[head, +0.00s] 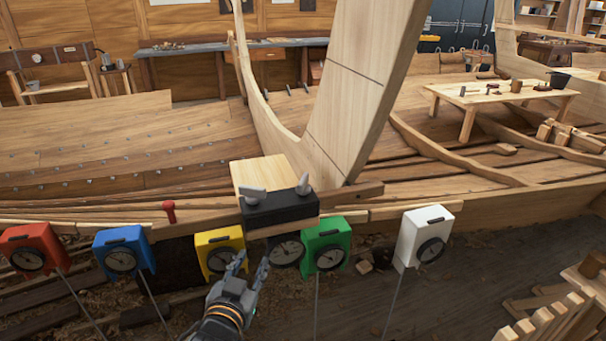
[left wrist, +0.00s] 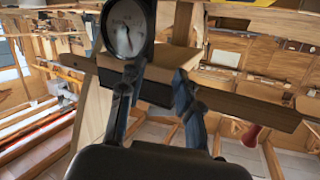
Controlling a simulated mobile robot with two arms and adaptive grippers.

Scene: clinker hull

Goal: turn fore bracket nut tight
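A black bracket (head: 280,207) sits on a wooden block at the foot of the upright timber. Two grey, winged or knob-like pieces stand on it, one at the left (head: 252,194) and one at the right (head: 303,184). They look like nuts, but I cannot tell which is the fore one or how tight either is. A dial gauge (head: 287,250) is below the bracket; a dial (left wrist: 128,27) also shows close in the left wrist view. My left gripper (head: 249,267) is open and appears empty, below the bracket near the gauge. My right gripper is out of view.
Red (head: 30,250), blue (head: 122,252), yellow (head: 219,250), green (head: 326,247) and white (head: 424,236) dial boxes on thin stands line the hull's near side. A red-handled peg (head: 169,211) stands on the plank edge left of the bracket.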

